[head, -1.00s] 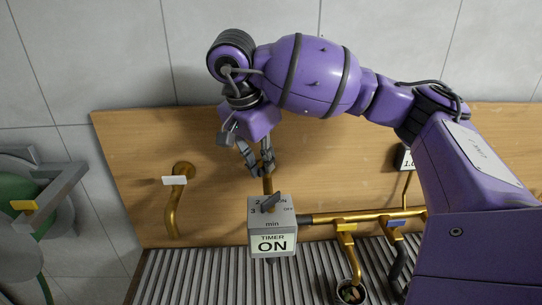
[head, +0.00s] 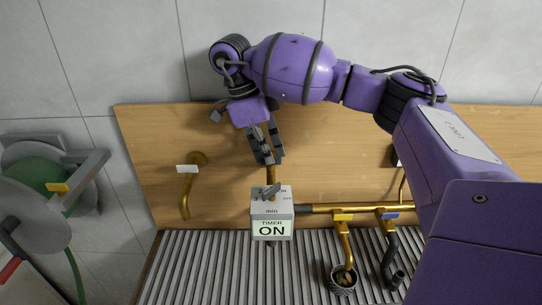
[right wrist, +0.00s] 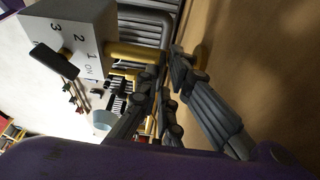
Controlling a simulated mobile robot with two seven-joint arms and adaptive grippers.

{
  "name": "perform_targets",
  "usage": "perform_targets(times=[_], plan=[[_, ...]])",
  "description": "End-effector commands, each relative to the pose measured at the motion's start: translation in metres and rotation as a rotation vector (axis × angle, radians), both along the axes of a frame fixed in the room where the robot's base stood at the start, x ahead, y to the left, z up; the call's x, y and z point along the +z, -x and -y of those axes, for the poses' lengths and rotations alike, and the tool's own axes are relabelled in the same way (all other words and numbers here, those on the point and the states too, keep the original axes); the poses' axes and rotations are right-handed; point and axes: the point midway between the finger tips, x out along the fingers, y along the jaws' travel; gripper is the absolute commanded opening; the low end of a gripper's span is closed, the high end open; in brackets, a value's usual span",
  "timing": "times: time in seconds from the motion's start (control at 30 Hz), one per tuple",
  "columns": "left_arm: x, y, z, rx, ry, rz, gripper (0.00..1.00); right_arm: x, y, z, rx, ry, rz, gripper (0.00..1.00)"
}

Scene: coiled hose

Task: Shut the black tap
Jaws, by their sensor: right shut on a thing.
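My right gripper (head: 268,150) is at the upright brass pipe (head: 271,183) above the grey timer box (head: 271,215). Its dark fingers are closed together around something small on that pipe, seemingly the black tap, which they mostly hide. The right wrist view shows the fingers (right wrist: 168,88) close together near the brass pipe (right wrist: 138,52) and the wooden board. The timer box, which also shows in the right wrist view (right wrist: 78,35), reads "TIMER ON" and has a dark knob (head: 266,192) on top. My left gripper is out of view.
A brass pipe runs right from the timer to a yellow-marked outlet (head: 343,232) and a blue-marked, dark-spouted outlet (head: 388,240). A pot (head: 343,281) stands below. A bent brass pipe with a white tag (head: 187,169) and a hose reel (head: 42,205) are at left.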

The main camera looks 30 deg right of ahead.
Motion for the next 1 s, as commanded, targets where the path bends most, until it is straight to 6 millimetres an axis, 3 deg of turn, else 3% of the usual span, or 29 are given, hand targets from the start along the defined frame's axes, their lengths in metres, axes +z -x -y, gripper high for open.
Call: perform_targets(times=[0.07,0.1,0.2,0.53,0.77,1.0], plan=[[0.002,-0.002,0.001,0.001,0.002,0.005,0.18,0.0,0.0,0.0,-0.002,0.0,0.0,0.0],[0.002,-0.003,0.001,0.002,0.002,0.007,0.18,0.0,0.0,0.0,-0.001,0.0,0.0,0.08],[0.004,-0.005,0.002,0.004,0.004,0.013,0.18,0.0,0.0,0.0,-0.001,0.0,0.0,0.18],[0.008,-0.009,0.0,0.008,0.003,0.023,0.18,0.003,0.0,0.0,0.001,0.0,0.001,0.18],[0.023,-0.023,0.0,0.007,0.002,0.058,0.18,0.03,0.0,0.0,0.0,0.001,0.01,0.18],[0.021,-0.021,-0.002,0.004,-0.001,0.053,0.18,0.05,0.0,0.0,0.001,0.001,0.003,0.18]])
